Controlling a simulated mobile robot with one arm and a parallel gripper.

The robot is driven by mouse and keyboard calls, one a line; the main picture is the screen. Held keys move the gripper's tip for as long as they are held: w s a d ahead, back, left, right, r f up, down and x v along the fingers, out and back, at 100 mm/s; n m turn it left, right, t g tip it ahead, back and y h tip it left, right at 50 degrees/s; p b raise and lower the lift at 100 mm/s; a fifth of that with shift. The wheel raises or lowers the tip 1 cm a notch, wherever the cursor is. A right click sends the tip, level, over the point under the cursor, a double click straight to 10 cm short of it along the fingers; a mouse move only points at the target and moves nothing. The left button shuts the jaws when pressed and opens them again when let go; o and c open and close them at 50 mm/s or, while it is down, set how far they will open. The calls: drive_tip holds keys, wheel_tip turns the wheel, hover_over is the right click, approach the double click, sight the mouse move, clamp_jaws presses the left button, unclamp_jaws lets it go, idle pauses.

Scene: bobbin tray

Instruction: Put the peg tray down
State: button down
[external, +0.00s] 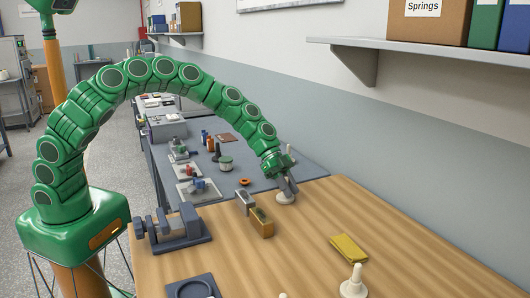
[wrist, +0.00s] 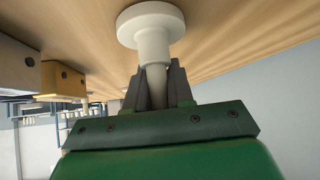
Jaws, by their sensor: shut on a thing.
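The peg tray (external: 285,198) is a white post on a round white foot, near the far edge of the wooden table. It also shows in the wrist view (wrist: 150,22), with its foot toward the wood. My gripper (external: 288,184) is shut on its post, and both dark fingers (wrist: 158,72) flank the narrow part of the post in the wrist view. The foot is at or very close to the tabletop; I cannot tell whether it touches. The fingers partly hide the post.
A brass-coloured block (external: 262,224) and a grey block (external: 243,202) stand left of the peg tray. A grey vise (external: 178,229) sits at the left edge. Wood between them is clear.

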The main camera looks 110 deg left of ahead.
drive_tip(key=c, duration=1)
unclamp_jaws()
drive_tip(key=shift+f, duration=0.1)
drive_tip(key=v, duration=1.2)
